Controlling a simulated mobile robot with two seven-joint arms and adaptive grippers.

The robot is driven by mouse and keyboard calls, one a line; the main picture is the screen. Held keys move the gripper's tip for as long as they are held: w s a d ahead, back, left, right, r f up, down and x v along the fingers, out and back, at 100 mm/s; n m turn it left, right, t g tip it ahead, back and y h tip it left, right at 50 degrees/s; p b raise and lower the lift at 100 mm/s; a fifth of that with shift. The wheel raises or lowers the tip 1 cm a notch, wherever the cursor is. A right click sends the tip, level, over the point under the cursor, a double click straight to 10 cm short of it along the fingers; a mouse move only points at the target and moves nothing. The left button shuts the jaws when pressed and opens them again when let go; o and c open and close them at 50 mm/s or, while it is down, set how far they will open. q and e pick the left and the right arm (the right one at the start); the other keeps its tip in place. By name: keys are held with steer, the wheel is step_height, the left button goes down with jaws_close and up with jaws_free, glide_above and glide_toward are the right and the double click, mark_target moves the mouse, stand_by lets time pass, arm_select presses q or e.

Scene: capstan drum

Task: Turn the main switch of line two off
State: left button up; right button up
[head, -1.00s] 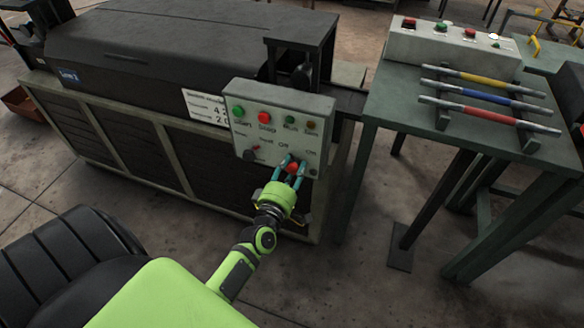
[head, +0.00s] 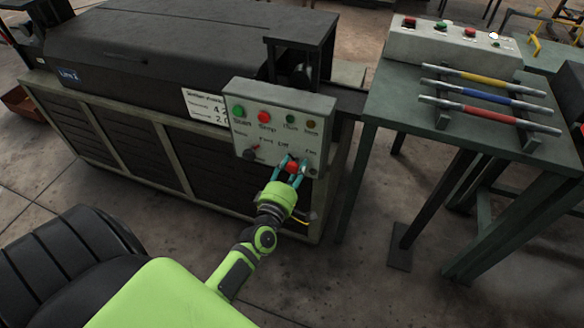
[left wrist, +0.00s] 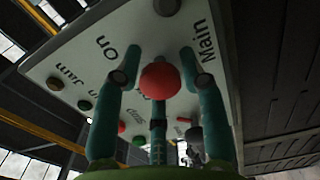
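A grey control panel (head: 278,130) is mounted on the dark machine (head: 150,60), whose small blue sign (head: 69,74) seems to read "Line 2". A red knob (head: 292,167) sits low on the panel, below "Off" and "On" lettering. My left gripper (head: 292,162) is at this knob, its teal fingers on either side. In the left wrist view the red knob (left wrist: 160,82) is between the spread fingers, with narrow gaps showing beside it; "Main" and "On" lettering are near. The knob's turned position cannot be told. My right gripper is not in view.
The panel also has a green button (head: 239,112), a red button (head: 264,117) and a dark selector (head: 250,154). To the right, a green table (head: 385,105) bears a button box (head: 450,48) and coloured bars (head: 485,97). Floor between machine and table is mostly clear.

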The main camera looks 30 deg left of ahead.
arm_select(q)
steer(key=shift+o, duration=0.4)
steer(key=shift+d, duration=0.15)
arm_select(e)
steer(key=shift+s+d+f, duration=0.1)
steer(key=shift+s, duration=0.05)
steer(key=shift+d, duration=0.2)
arm_select(q)
steer(key=v, duration=1.2)
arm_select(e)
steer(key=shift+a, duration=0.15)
